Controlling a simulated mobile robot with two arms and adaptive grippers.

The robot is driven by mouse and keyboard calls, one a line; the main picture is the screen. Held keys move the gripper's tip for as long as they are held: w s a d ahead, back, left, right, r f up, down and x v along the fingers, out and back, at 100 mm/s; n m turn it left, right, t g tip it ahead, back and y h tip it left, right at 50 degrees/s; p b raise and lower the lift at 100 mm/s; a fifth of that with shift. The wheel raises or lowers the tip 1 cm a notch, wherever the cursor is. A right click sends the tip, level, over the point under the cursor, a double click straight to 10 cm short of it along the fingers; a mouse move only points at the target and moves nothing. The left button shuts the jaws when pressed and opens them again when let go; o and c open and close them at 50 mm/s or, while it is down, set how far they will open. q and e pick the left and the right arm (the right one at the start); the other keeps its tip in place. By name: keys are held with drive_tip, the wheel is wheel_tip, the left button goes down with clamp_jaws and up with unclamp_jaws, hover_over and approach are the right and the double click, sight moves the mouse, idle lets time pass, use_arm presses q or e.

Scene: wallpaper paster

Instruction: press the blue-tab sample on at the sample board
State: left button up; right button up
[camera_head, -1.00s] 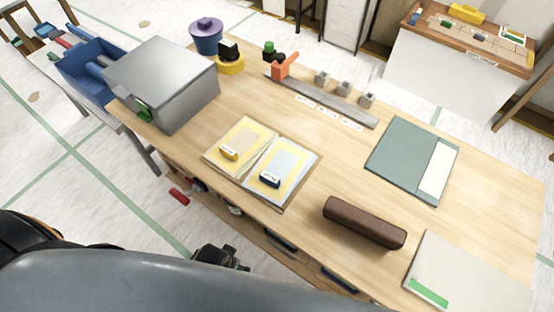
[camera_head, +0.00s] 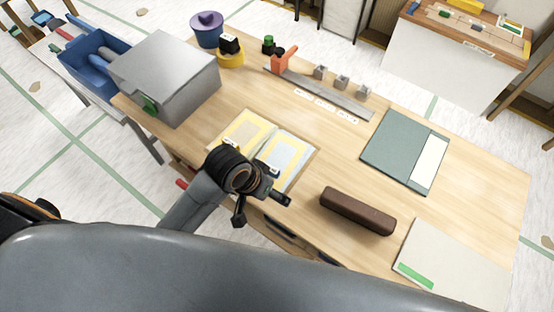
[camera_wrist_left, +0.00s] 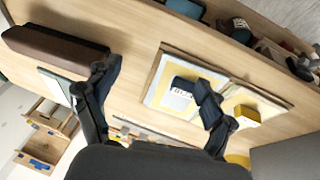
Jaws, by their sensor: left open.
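The sample board (camera_head: 304,175) lies open on the bench, with two panels side by side. The blue-tab sample (camera_head: 295,150) lies on its right panel in the head view, pale with yellow edging. Its dark blue tab (camera_wrist_left: 183,83) with a white label shows in the wrist view, beside and partly behind one finger. The yellow-tab sample (camera_head: 250,126) is on the other panel, its yellow tab (camera_wrist_left: 246,116) clear in the wrist view. My left gripper (camera_head: 263,207) is open and empty at the board's near edge; its arm hides part of the board. My right gripper is out of view.
A brown roll-like block (camera_head: 357,211) lies right of the board. A grey box (camera_head: 165,75) stands at left. A metal strip (camera_head: 330,96) with small blocks lies behind, and a green folder (camera_head: 392,150) at right. Bare bench lies between them.

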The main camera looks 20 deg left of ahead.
use_arm(q)
drive_tip(key=w+a+r+g+y, duration=0.3)
drive_tip(key=w+r, duration=0.4)
drive_tip(key=w, duration=0.4)
drive_tip(key=p, duration=0.1)
hover_over(271, 166)
drive_tip(key=f, duration=0.8)
drive_tip(key=shift+w+a+f, duration=0.15)
drive_tip(key=shift+a+f, duration=0.15)
drive_tip(key=shift+a, duration=0.05)
drive_tip(key=f, duration=0.2)
drive_tip(key=f+p, duration=0.1)
drive_tip(key=f, duration=0.1)
drive_tip(key=shift+d+f, duration=0.1)
drive_tip(key=shift+d, duration=0.3)
drive_tip(key=shift+f, duration=0.5)
drive_tip(key=c, duration=1.3)
